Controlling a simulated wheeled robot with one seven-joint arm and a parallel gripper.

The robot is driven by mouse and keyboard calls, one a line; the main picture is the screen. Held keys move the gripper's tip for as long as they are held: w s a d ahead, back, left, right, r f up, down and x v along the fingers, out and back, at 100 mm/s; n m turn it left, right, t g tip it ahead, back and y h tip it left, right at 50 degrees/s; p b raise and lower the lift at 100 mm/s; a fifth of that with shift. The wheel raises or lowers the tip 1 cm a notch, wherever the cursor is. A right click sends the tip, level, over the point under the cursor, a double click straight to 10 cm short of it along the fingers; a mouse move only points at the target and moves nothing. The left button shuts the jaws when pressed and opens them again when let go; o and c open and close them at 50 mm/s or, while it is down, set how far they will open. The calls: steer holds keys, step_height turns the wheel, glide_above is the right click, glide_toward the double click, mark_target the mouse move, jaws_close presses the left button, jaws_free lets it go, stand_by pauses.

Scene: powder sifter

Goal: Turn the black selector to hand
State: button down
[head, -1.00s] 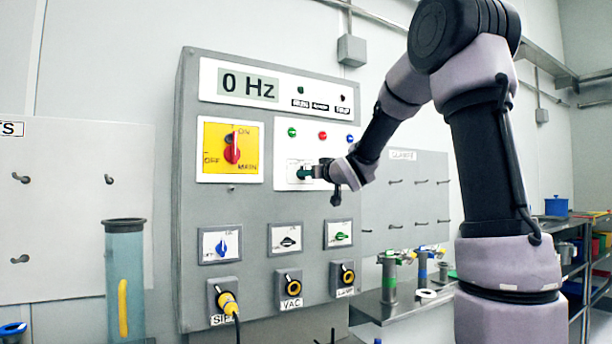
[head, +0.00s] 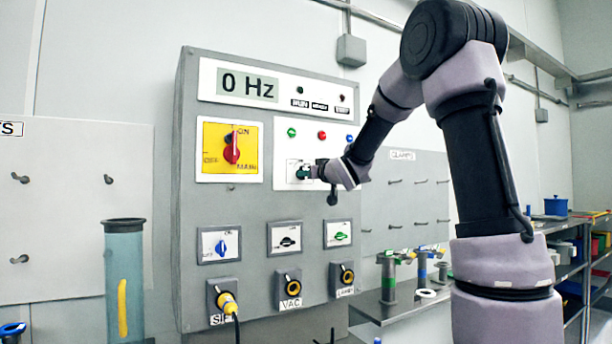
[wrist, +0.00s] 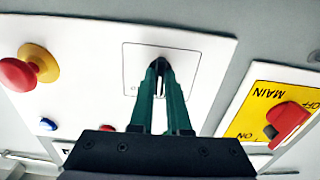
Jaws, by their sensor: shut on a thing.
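The black selector (wrist: 160,86) is on a small square plate on the white control panel. In the wrist view only a narrow dark part of it shows between my fingertips, so its pointing direction cannot be read. My gripper (wrist: 160,72) has its green fingers closed around it from both sides. In the head view my gripper (head: 301,172) is at the same plate, below the green, red and blue buttons, and it hides the selector. Most lettering on the plate is hidden or too small to read.
The yellow main switch (head: 211,166) with its red handle is left of my gripper. A red mushroom button (wrist: 18,75) protrudes nearby in the wrist view. Below are small knobs, including a black one (head: 289,241), and sockets. A clear tube (head: 125,275) stands at lower left.

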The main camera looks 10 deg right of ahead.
steer(key=shift+n, duration=4.3)
steer(key=c, duration=0.9)
jaws_free()
steer(key=shift+s, duration=0.1)
